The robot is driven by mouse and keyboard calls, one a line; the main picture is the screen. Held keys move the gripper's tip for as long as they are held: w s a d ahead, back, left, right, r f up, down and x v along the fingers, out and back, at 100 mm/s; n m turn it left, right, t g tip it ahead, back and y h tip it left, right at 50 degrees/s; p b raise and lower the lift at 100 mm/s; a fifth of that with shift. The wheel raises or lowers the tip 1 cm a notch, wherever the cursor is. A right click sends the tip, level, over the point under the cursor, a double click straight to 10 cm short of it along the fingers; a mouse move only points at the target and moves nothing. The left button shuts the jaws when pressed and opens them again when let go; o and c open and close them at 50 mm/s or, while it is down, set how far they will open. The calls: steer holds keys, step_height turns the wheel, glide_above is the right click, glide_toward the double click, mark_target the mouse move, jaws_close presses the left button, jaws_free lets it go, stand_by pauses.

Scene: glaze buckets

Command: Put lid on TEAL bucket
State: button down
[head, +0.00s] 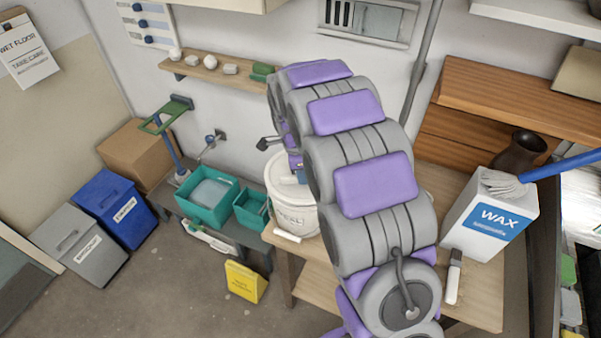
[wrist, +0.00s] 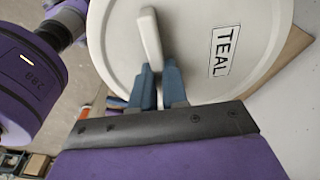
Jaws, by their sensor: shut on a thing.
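The white TEAL bucket (head: 292,217) stands upright on the wooden table in the head view, partly hidden behind my arm. A round cream lid (wrist: 190,50) marked TEAL fills much of the wrist view, with a raised bar handle (wrist: 150,35). My gripper (wrist: 157,75) has its blue fingers shut on that handle. In the head view the gripper is mostly hidden by my arm, with a bit of blue showing at the bucket top. The lid is at the bucket's top; I cannot tell whether it is fully seated.
A WAX container (head: 490,220) stands to the right on the table, near a brush (head: 453,278) and a dark jug (head: 520,152). Teal bins (head: 207,197) sit on a low bench to the left. A yellow sign (head: 245,281) stands on the floor.

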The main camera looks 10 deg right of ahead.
steer(key=shift+a+f, duration=0.1)
steer(key=shift+a, duration=0.7)
steer(key=shift+d, duration=0.75)
steer(key=shift+f, duration=0.2)
steer(key=shift+d+f, duration=0.1)
steer(key=shift+d, duration=0.4)
steer(key=shift+a+f+b, duration=0.1)
steer(key=shift+a+b, duration=0.25)
stand_by(0.3)
steer(key=c, duration=0.6)
jaws_free()
